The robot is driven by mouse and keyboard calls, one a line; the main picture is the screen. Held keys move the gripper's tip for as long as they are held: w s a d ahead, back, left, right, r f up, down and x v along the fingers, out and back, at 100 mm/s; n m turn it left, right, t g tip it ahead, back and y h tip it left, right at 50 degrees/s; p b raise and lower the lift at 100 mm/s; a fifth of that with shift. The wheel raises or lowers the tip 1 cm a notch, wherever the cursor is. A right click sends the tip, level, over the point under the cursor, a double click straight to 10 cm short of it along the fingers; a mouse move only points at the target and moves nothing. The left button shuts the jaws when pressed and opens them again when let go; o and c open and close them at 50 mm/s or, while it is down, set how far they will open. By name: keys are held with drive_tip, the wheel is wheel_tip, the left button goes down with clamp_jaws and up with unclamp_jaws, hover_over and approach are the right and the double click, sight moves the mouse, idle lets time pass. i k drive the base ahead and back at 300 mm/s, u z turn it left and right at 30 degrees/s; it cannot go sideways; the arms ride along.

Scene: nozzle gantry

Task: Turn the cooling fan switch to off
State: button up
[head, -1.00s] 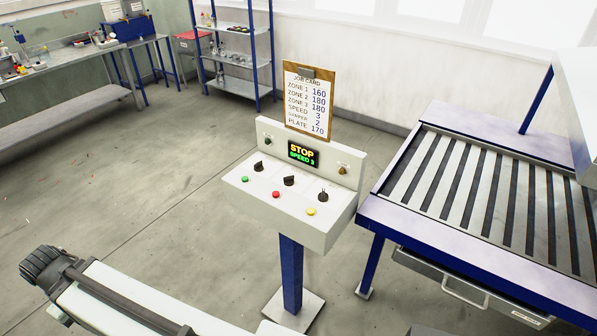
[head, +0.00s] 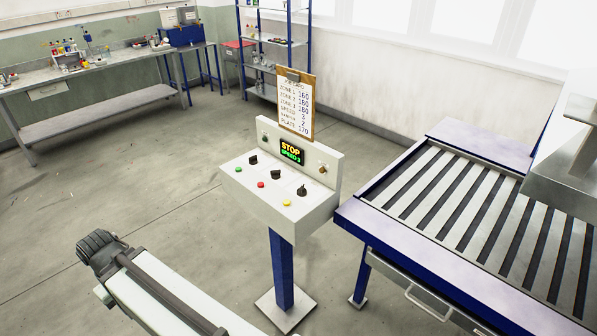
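A white control console (head: 312,205) on a blue post stands mid-picture. Its sloped top has three black knobs: left (head: 253,160), middle (head: 276,174) and right (head: 302,190). Two small toggle-like switches sit on its upright back, one at left (head: 265,137) and one at right (head: 322,169). Their labels are too small to read, so I cannot tell which is the cooling fan switch or its setting. The display (head: 292,152) reads STOP, SPEED 3. My arm (head: 160,290) lies at lower left, apart from the console; no gripper fingers show.
Green (head: 238,169), red (head: 261,184) and yellow (head: 286,202) buttons line the console front. A job card (head: 295,108) stands above it. A slatted conveyor table (head: 385,235) stands close on the right. A workbench (head: 105,75) and shelf rack (head: 272,67) stand behind. Floor left of the console is clear.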

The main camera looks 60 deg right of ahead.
sight(275, 174)
drive_tip(key=u, duration=0.15)
drive_tip(key=i, duration=0.9)
drive_tip(key=z, duration=0.05)
